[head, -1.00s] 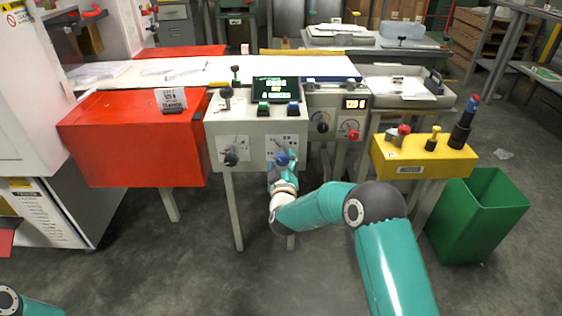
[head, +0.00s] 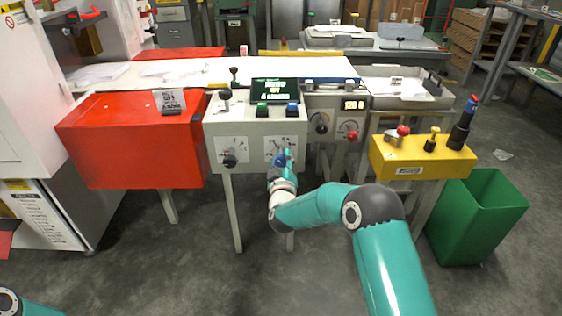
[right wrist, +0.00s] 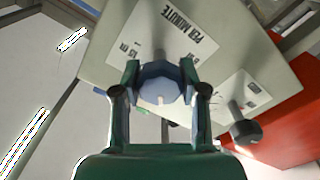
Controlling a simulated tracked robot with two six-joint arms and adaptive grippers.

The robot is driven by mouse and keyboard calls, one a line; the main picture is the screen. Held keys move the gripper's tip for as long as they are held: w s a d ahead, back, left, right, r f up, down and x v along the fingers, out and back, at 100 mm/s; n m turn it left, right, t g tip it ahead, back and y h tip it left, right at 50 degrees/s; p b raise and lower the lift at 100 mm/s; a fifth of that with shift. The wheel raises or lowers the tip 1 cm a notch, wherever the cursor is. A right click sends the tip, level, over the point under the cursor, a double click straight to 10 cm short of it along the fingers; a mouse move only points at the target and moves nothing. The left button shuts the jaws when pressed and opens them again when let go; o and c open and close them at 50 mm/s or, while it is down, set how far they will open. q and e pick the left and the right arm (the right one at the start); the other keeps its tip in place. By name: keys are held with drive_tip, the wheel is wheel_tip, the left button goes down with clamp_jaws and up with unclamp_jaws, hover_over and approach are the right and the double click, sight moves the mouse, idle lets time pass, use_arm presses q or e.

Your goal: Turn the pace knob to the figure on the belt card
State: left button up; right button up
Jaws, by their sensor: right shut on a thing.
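The pace knob is a blue knob on a white dial plate marked "PER MINUTE" on the front of the grey control box (head: 250,131). In the right wrist view the blue knob (right wrist: 160,84) sits between my fingers, and the dial plate (right wrist: 185,32) shows behind it. My right gripper (head: 283,162) is shut on this knob. In the head view the gripper hides part of the knob and dial. The belt card (head: 169,101) stands upright on the red cabinet; its print is too small to read surely. My left gripper is out of view.
A black knob (head: 230,160) is left of the pace knob. The box top has a lit screen (head: 274,90), green button (head: 262,110) and blue button (head: 292,109). A yellow box (head: 424,158) and green bin (head: 480,216) stand right.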

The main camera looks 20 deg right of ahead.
drive_tip(key=shift+a+f, duration=0.1)
drive_tip(key=m+b, duration=0.2)
drive_tip(key=b, duration=0.1)
drive_tip(key=shift+f+m, duration=0.2)
drive_tip(key=shift+m, duration=0.1)
drive_tip(key=m+b, duration=0.3)
drive_tip(key=shift+m, duration=0.3)
drive_tip(key=m+b, duration=1.1)
drive_tip(key=m, duration=0.1)
drive_tip(key=shift+m, duration=0.4)
drive_tip(key=shift+r+m+b, duration=0.1)
drive_tip(key=shift+m+b, duration=0.7)
drive_tip(key=shift+m, duration=1.6)
